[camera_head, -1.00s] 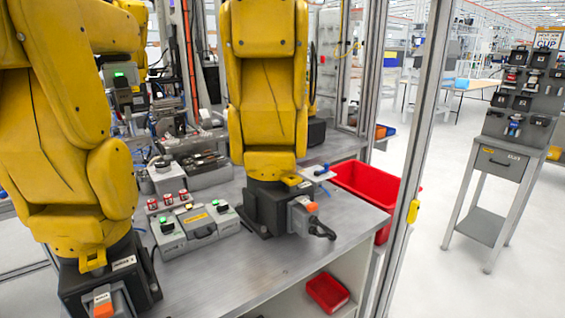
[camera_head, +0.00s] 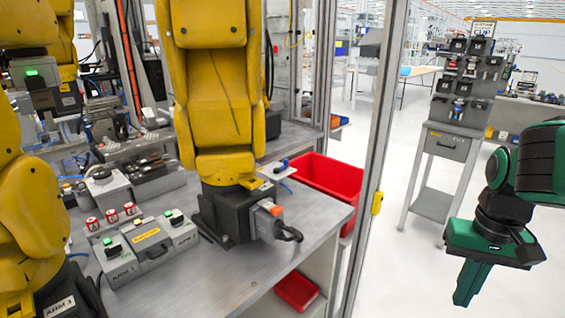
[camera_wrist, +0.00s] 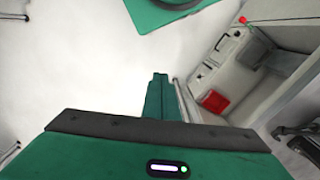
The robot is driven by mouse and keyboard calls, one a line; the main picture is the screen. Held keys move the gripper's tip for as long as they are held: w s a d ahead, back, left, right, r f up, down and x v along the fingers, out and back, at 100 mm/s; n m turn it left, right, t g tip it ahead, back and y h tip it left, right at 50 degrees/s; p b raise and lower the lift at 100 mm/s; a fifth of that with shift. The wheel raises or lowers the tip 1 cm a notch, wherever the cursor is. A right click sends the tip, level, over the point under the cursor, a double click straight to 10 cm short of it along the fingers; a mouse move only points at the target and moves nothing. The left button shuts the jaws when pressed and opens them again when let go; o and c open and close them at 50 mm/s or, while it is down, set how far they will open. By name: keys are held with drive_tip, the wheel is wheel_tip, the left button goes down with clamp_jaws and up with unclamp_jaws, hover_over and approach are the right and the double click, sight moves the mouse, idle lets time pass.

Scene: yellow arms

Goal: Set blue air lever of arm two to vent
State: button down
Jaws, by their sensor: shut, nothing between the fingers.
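A small blue lever (camera_head: 281,165) sits on a pale plate at the back right of a yellow robot arm's dark base (camera_head: 228,212), near the table's right edge. It is too small to tell which way it is set. I take this yellow arm (camera_head: 212,90) as arm two, but its label is not readable. My green gripper (camera_head: 464,300) is at the right of the head view, over open floor and well apart from the lever. Its fingers are shut and empty; they also show in the wrist view (camera_wrist: 158,78). The lever is not recognisable in the wrist view.
A red bin (camera_head: 325,178) stands behind the table's right edge. A metal post (camera_head: 372,130) rises between the table and my gripper. A grey control box (camera_head: 150,245) stands left of the base. A grey stand (camera_head: 445,145) stands behind my gripper. The floor between is clear.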

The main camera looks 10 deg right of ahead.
drive_tip(key=w+a+r+m+t+h, duration=0.1)
drive_tip(key=w+r+t, duration=0.15)
drive_tip(key=w, duration=0.95)
drive_tip(key=w+r+t+h, duration=0.1)
drive_tip(key=w+r, duration=0.3)
drive_tip(key=w, duration=0.8)
drive_tip(key=w+a+t, duration=0.1)
drive_tip(key=w+a, duration=0.4)
drive_tip(key=w, duration=0.4)
drive_tip(key=w+a+r+m+t+y, duration=0.1)
drive_tip(key=w+a, duration=0.5)
drive_tip(key=w, duration=0.3)
drive_tip(key=w+a+r+m+t, duration=0.1)
drive_tip(key=w+a+t, duration=0.1)
drive_tip(key=w+a, duration=0.4)
drive_tip(key=w, duration=0.3)
drive_tip(key=shift+a+r+y, duration=0.15)
drive_tip(key=shift+r+y, duration=0.1)
drive_tip(key=shift+y, duration=0.05)
drive_tip(key=shift+w, duration=0.15)
drive_tip(key=shift+w+a+f, duration=0.3)
drive_tip(key=shift+w+f, duration=1.05)
drive_tip(key=shift+w, duration=0.15)
drive_tip(key=shift+w+a+f, duration=0.35)
drive_tip(key=shift+w+f, duration=0.95)
drive_tip(key=shift+w, duration=0.25)
drive_tip(key=shift+w+a+f, duration=0.3)
drive_tip(key=shift+w+f, duration=1.05)
drive_tip(key=shift+w, duration=0.15)
